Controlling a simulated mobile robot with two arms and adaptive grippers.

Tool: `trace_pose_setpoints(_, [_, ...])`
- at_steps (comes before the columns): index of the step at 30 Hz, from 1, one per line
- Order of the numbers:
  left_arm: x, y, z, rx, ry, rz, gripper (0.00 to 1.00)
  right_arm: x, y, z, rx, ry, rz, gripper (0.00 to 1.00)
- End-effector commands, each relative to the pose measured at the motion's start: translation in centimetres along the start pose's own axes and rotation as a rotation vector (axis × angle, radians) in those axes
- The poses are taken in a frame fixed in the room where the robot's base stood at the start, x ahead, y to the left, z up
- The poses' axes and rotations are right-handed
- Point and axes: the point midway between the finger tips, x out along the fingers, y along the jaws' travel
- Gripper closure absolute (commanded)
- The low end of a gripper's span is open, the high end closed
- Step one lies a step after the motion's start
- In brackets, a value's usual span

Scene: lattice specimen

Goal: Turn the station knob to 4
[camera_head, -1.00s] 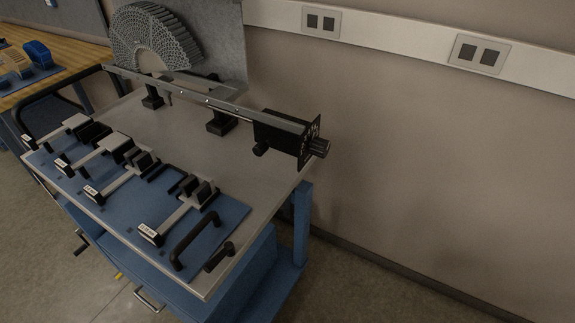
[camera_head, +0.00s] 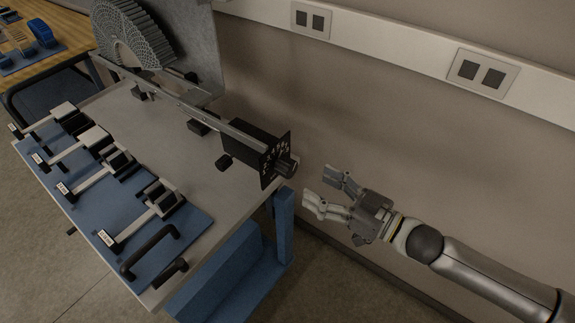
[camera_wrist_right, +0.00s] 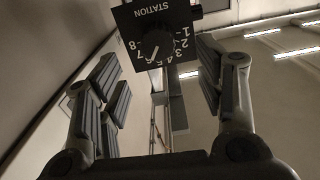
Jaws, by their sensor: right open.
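The station knob (camera_head: 287,165) is a dark round knob on the end plate of the black box (camera_head: 248,148) at the rail's right end. In the right wrist view the knob (camera_wrist_right: 157,43) sits on a black dial plate (camera_wrist_right: 150,22) marked STATION, seen upside down, with numbers 1 to 8. Its white pointer mark points near 6 or 7; I cannot tell exactly which. My right gripper (camera_head: 318,183) is open and empty, to the right of the knob and apart from it, with its fingers facing the knob. My left gripper is not in view.
The box is on a long rail (camera_head: 180,103) over a grey-topped cart (camera_head: 205,165). A blue mat (camera_head: 85,205) holds several clamp-like tools. A fan-shaped lattice piece (camera_head: 130,35) stands behind. The wall (camera_head: 400,130) runs close behind the right arm.

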Motion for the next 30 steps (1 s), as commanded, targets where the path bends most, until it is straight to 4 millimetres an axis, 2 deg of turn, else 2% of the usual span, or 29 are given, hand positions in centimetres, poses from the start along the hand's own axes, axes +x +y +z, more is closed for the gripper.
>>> trace_pose_setpoints(5, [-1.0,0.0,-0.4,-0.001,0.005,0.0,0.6,3.4,0.0,-0.4,-0.002,0.005,0.0,0.38])
trace_pose_setpoints(9, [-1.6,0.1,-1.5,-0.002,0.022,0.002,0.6,5.9,0.0,-0.4,-0.001,0.004,0.0,0.38])
trace_pose_setpoints(15, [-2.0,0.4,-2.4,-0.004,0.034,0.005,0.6,8.4,0.1,-0.2,-0.003,0.001,0.001,0.38])
trace_pose_setpoints(21, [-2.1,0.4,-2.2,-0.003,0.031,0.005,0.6,9.4,0.1,0.0,-0.003,-0.001,0.001,0.38])
trace_pose_setpoints(28, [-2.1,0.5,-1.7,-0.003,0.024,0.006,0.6,9.5,0.0,0.0,-0.003,-0.001,0.001,0.38])
trace_pose_setpoints(30, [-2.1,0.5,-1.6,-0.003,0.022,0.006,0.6,9.5,0.0,0.0,-0.003,-0.001,0.001,0.45])
